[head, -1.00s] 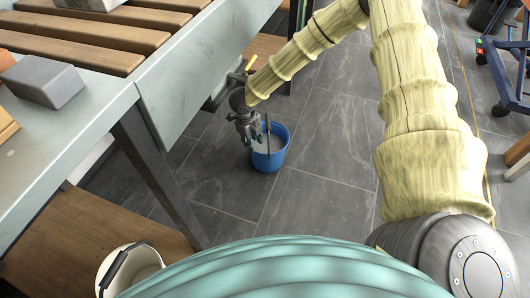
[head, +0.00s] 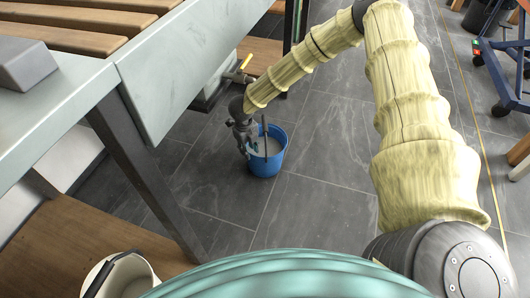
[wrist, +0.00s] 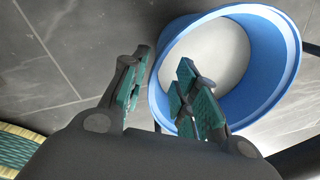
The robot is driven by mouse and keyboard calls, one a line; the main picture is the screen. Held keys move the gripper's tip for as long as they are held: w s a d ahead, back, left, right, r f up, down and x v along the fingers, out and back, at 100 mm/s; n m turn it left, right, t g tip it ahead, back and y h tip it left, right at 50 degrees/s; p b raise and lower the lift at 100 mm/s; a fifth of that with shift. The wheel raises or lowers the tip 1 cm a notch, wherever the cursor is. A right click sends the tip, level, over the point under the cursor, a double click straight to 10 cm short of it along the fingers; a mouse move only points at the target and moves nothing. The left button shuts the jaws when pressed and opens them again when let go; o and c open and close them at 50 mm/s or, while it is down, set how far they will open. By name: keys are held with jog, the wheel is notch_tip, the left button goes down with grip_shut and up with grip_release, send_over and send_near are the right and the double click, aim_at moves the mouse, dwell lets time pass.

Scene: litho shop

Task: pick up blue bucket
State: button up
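The blue bucket (head: 263,166) stands upright on the dark tile floor, with something pale inside. A thin grey upright piece shows at its near side in the head view; I cannot tell what it is. My gripper (head: 246,146) is at the left edge of the bucket. In the wrist view the bucket (wrist: 268,98) shows its rim and pale inside. There my gripper (wrist: 163,88) is open, with teal finger pads. One finger is just left of the rim and the other overlaps the bucket's opening. I cannot tell whether either touches it.
A white bucket (head: 130,278) is at the lower left by a wooden shelf (head: 70,245). A blue wheeled frame (head: 500,70) is at the right. The floor right of the bucket is clear.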

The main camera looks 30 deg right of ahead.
notch_tip(320, 180, down, 5)
jog(key=b, duration=0.3)
jog(key=shift+w+d, duration=0.1)
jog(key=shift+d, duration=0.05)
jog(key=shift+r, duration=0.1)
grip_shut()
jog(key=shift+w+r, duration=0.1)
jog(key=shift+r, duration=0.05)
